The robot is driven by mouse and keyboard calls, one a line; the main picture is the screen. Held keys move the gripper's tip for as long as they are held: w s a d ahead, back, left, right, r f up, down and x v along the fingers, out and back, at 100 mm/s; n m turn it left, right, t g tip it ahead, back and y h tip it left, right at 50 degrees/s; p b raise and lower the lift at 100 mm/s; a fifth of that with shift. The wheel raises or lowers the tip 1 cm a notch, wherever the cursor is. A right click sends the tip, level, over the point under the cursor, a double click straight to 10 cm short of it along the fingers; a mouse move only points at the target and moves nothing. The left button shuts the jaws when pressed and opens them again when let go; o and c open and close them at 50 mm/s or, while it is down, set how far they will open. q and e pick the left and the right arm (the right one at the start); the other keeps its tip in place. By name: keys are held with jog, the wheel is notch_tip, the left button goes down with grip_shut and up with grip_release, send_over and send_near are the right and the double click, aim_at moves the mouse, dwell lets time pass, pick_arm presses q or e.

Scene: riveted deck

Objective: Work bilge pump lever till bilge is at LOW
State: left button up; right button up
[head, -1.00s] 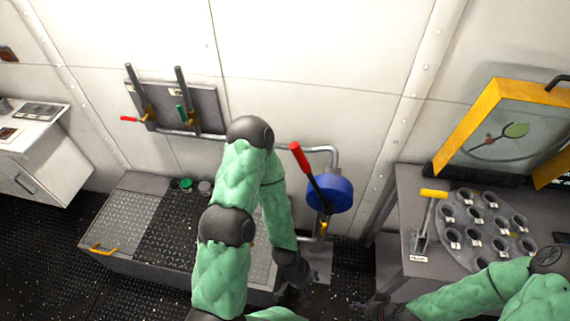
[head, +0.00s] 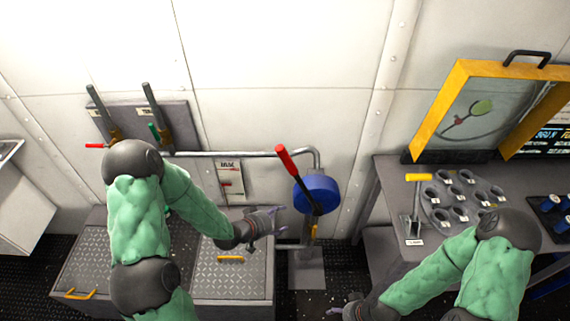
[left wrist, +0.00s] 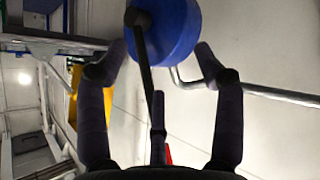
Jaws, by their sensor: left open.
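The bilge pump (head: 318,192) is a blue round body on the wall pipe. Its dark lever (head: 300,180) leans up and left to a red grip (head: 286,159). My left gripper (head: 280,220) is open and empty, left of the pump and below the red grip. In the left wrist view the blue pump body (left wrist: 172,38) lies ahead, and the lever (left wrist: 146,75) shows in the gap between the spread fingers; I see no contact. A small white panel (head: 230,180) on the wall looks like the bilge gauge; its reading is too small. My right gripper (head: 345,308) is at the bottom edge, its fingers unclear.
Two upright levers (head: 152,105) stand on a wall plate at left. A metal-topped box (head: 232,282) is below my left arm.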

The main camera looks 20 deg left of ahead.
pick_arm(q)
jog(key=w+a+r+m+t+h+b, duration=0.1)
jog(key=w+a+r+t, duration=0.1)
jog(key=r, duration=0.4)
jog(key=w+a+r+m+t+h+b, duration=0.1)
jog(key=w+a+r+m+t+h, duration=0.15)
jog(key=r, duration=0.35)
jog(key=m+h+b, duration=0.2)
jog(key=m+h, duration=0.1)
jog(key=m, duration=0.1)
send_near(284, 162)
jog(key=shift+g, duration=0.35)
jog(key=b+x, duration=0.2)
jog(key=x, duration=0.9)
jog(key=shift+w+r+b, duration=0.1)
jog(key=shift+w+b, duration=0.2)
jog(key=shift+b, duration=0.05)
grip_shut()
